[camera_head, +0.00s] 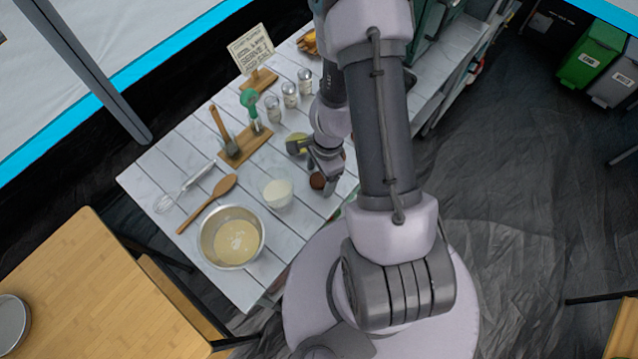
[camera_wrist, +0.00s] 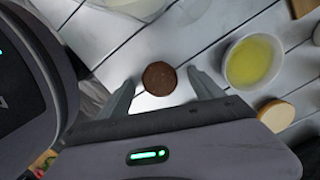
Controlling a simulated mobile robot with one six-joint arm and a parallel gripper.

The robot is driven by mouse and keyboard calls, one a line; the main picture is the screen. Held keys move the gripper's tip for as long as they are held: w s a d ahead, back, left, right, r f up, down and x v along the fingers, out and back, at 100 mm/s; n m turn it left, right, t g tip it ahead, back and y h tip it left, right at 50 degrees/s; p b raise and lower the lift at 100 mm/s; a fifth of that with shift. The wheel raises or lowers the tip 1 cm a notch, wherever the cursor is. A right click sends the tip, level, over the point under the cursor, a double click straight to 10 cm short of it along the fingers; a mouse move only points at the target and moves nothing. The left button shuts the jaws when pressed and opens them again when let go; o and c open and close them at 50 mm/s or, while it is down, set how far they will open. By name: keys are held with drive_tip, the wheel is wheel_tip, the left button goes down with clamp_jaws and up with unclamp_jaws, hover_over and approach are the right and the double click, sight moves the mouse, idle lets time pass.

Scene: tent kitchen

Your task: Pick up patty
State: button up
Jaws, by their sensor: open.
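The patty (camera_wrist: 159,78) is a small round brown disc lying flat on the white plank table. In the wrist view it sits between and slightly beyond the fingertips of my gripper (camera_wrist: 160,85), with a gap on each side. My gripper is open and empty. In the head view the patty (camera_head: 317,181) shows just below my gripper (camera_head: 326,168), partly close to the fingers. How high the fingers are above the table is hard to tell.
A bowl of yellow liquid (camera_wrist: 254,62) and a pale round piece (camera_wrist: 276,115) lie to the right in the wrist view. A white bowl (camera_head: 277,193), a metal mixing bowl (camera_head: 207,243), a wooden spoon (camera_head: 207,203), a whisk (camera_head: 178,191) and several shakers (camera_head: 290,96) stand on the table (camera_head: 150,176).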

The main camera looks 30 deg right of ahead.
drive_tip(key=shift+r, duration=0.15)
drive_tip(key=c, duration=1.5)
